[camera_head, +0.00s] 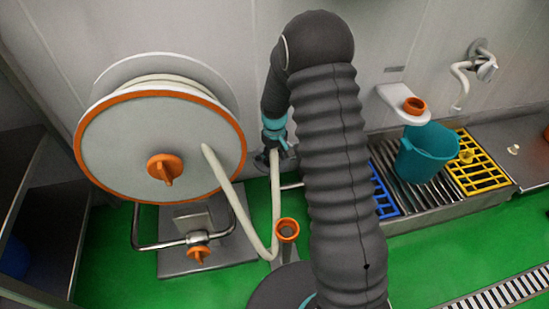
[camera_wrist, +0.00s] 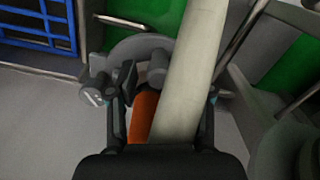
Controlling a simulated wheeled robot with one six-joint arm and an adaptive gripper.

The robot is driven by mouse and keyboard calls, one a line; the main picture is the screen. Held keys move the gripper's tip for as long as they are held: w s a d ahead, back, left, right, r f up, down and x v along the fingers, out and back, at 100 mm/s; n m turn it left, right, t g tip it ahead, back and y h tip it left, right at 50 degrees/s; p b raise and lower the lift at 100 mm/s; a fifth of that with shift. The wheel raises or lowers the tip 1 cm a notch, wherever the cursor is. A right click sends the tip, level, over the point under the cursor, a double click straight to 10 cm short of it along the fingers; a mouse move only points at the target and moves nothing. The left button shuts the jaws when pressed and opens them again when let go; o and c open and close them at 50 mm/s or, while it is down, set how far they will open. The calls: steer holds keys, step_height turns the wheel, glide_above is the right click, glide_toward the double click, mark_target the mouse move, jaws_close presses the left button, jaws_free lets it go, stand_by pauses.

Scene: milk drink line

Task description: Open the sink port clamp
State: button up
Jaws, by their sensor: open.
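In the wrist view a grey clamp (camera_wrist: 123,80) with a dark wing-shaped handle and a round knob lies just ahead of my gripper (camera_wrist: 160,112). Its curved band passes behind a cream hose (camera_wrist: 190,70). An orange piece (camera_wrist: 142,117) sits beside the hose, between my fingers. My gripper is open, one finger on each side of the hose and orange piece; I cannot tell whether it touches them. In the head view my gripper (camera_head: 277,143) is at the wall end of the hose (camera_head: 275,195), and dark clamp parts (camera_head: 262,160) show there, partly hidden.
A large hose reel (camera_head: 125,145) with an orange knob stands at left. An orange-rimmed port (camera_head: 287,229) stands near my arm. A teal bucket (camera_head: 425,155) stands on the grated sink at right, between blue (camera_head: 382,195) and yellow (camera_head: 480,175) grids. Green floor is open in front.

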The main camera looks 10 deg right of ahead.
steer(key=shift+f, duration=0.35)
jaws_close()
